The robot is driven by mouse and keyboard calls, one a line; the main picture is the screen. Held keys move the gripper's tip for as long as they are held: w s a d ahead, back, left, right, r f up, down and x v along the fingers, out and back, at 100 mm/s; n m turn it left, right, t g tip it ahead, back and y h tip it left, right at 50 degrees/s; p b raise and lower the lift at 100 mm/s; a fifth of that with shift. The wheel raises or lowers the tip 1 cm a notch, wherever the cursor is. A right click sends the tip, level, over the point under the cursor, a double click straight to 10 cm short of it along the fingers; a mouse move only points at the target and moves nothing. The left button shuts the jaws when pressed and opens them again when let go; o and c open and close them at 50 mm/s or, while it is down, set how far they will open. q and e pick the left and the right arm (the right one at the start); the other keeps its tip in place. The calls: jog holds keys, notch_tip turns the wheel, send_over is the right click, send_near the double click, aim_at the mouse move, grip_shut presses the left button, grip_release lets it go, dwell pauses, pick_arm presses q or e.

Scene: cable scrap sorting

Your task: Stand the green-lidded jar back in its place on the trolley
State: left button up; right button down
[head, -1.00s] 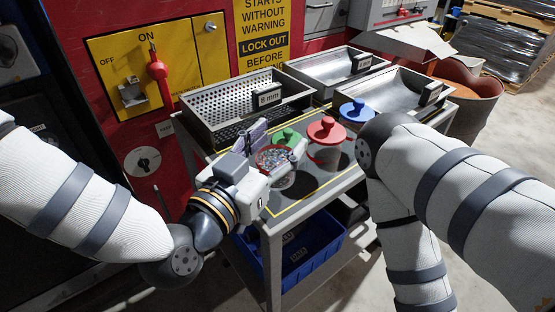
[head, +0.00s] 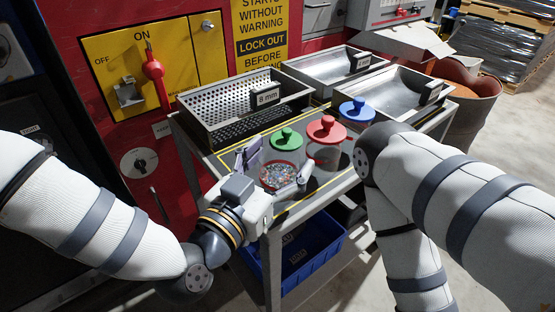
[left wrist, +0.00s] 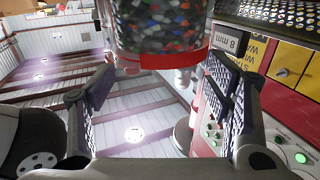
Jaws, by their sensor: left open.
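The green-lidded jar (head: 284,158) is clear, with a red band and multicoloured bits inside. It appears upright at the trolley's front left, beside the red-lidded jar (head: 325,146). Part of its lower front is hidden by my left gripper (head: 279,163), so its contact with the top is hard to see. That gripper is open, its fingers on the near side, left and right of the jar. In the left wrist view the jar (left wrist: 160,28) is at the top, beyond the parted, empty fingers (left wrist: 158,88). My right gripper is not in view.
A blue-lidded jar (head: 357,111) stands behind the red-lidded one. The perforated 8 mm tray (head: 205,133) and other metal trays fill the back of the trolley (head: 322,196). A blue bin (head: 310,255) sits below. A red switch panel wall is at the left.

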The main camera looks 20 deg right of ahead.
pick_arm(q)
jog(key=shift+r, duration=0.35)
jog(key=v, duration=1.2)
jog(key=s+a+f+n+g+y, duration=0.25)
jog(key=s+a+f, duration=0.2)
jog(key=f, duration=0.45)
jog(key=s+a+f+n+g+y, duration=0.1)
jog(key=s+a+f+g+y, duration=0.25)
jog(key=s+f, duration=0.35)
jog(key=s+a+f+n+g+y, duration=0.25)
jog(key=s+a+f, duration=0.2)
jog(key=f, duration=0.55)
jog(key=s+a+n+g+y+p, duration=0.2)
jog(key=s+a+n+g+y, duration=0.2)
jog(key=s+a, duration=0.9)
jog(key=shift+s+a+f+g+y+p, duration=0.25)
jog(key=shift+g+y, duration=0.2)
jog(key=shift+g, duration=0.5)
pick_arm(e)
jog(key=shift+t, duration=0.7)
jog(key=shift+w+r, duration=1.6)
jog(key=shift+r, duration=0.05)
